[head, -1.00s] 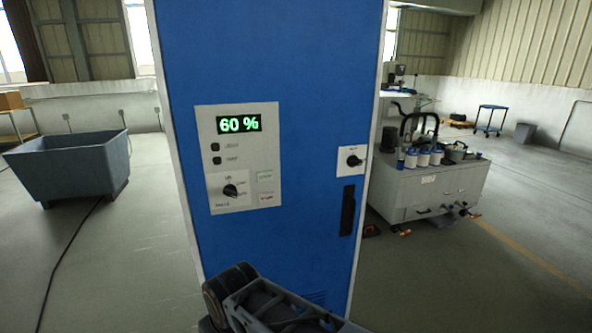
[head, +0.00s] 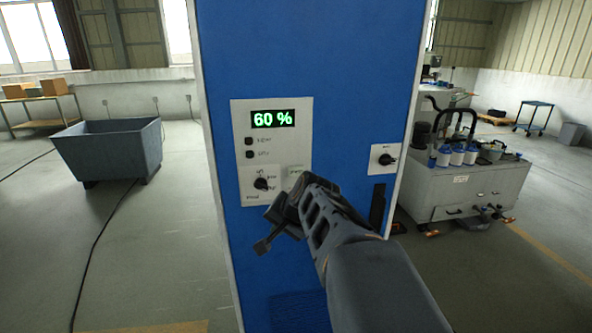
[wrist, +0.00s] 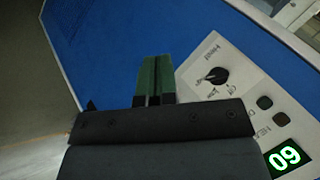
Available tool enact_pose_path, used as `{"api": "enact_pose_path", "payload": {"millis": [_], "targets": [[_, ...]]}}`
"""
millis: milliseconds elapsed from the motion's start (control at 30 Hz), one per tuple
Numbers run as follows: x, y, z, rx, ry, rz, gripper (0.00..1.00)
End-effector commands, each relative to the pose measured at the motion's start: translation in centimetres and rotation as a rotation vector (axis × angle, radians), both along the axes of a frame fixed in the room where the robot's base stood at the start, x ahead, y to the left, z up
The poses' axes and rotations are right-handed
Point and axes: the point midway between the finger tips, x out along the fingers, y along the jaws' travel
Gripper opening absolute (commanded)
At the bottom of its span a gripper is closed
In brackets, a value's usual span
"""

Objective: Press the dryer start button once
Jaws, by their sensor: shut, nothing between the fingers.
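The tall blue cabinet (head: 330,60) carries a pale control panel (head: 304,150) with a green display (head: 272,119) reading 60 %. Below the display are two small dark round-cornered elements and a black rotary knob (head: 261,184). My gripper (head: 262,246) is in front of the panel's lower edge, shut and empty. In the wrist view, its fingers (wrist: 154,78) are together beside the knob (wrist: 217,76); whether they touch the cabinet cannot be told.
A switch plate (head: 386,159) and a dark handle (head: 377,207) are on the cabinet's right side. A grey bin (head: 108,152) stands at left with a cable on the floor. A grey machine cart (head: 470,190) stands at right.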

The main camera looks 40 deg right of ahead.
Motion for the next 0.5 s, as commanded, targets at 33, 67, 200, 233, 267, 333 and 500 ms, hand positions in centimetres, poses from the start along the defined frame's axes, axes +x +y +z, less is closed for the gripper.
{"api": "enact_pose_path", "payload": {"millis": [33, 67, 200, 233, 267, 333, 500], "targets": [[0.5, -2.0, 1.2, 0.039, -0.032, -0.078, 0.0], [0.8, -2.9, 1.7, 0.062, -0.051, -0.118, 0.0], [1.6, -6.4, 3.8, 0.142, -0.124, -0.258, 0.0], [1.6, -6.9, 4.1, 0.154, -0.135, -0.277, 0.0], [1.7, -7.3, 4.3, 0.163, -0.146, -0.294, 0.0], [1.8, -8.1, 4.7, 0.18, -0.162, -0.321, 0.0], [1.8, -8.6, 5.0, 0.193, -0.174, -0.342, 0.0]]}}
